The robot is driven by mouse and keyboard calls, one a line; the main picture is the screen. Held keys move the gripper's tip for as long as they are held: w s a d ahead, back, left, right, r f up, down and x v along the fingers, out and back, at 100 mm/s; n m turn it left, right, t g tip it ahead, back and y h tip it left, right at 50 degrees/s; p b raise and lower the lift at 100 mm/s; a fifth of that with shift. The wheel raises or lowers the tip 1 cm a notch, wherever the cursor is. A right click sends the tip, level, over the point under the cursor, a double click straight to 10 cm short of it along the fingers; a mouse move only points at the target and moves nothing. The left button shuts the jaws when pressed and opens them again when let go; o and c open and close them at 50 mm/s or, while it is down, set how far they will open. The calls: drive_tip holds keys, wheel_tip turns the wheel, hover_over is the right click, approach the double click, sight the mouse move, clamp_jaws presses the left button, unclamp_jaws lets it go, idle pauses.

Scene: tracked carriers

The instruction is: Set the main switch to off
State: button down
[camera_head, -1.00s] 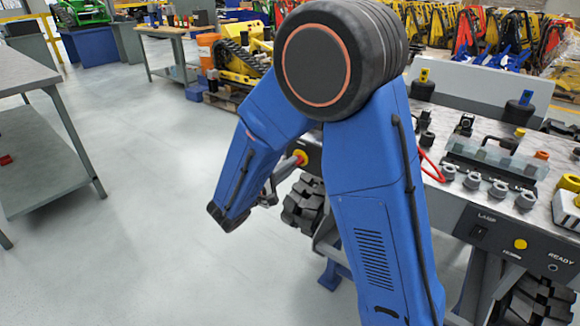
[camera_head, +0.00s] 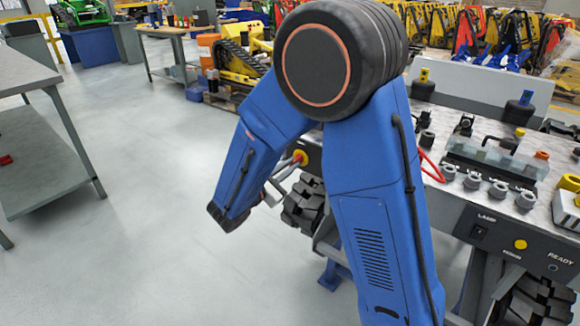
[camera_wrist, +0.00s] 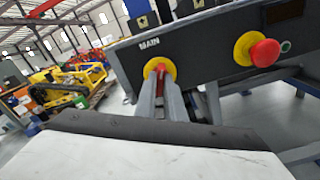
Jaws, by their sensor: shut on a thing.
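The main switch (camera_wrist: 161,71) is a red handle on a round yellow plate, under the word MAIN on a dark panel (camera_wrist: 210,40) in the wrist view. My gripper (camera_wrist: 163,84) is shut on the red handle, with its grey fingers reaching up to it and partly covering it. In the head view the red and yellow switch (camera_head: 300,157) shows at the left end of the bench, and my gripper (camera_head: 283,178) is beside it, partly hidden by my arm. The handle's exact angle is hard to tell.
A red mushroom button (camera_wrist: 264,53) on a yellow plate sits right of the switch. The bench top (camera_head: 455,190) carries several fittings and a clear cover. A black tracked wheel (camera_head: 303,205) stands below the switch. The floor (camera_head: 130,250) to the left is clear.

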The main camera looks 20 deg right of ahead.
drive_tip(key=n, duration=0.5)
drive_tip(key=shift+f, duration=0.1)
idle(0.5)
drive_tip(key=c, duration=1.8)
unclamp_jaws()
drive_tip(key=shift+c, duration=0.2)
drive_tip(key=v, duration=1.7)
drive_tip(key=shift+s+a, duration=0.15)
drive_tip(key=shift+a, duration=0.05)
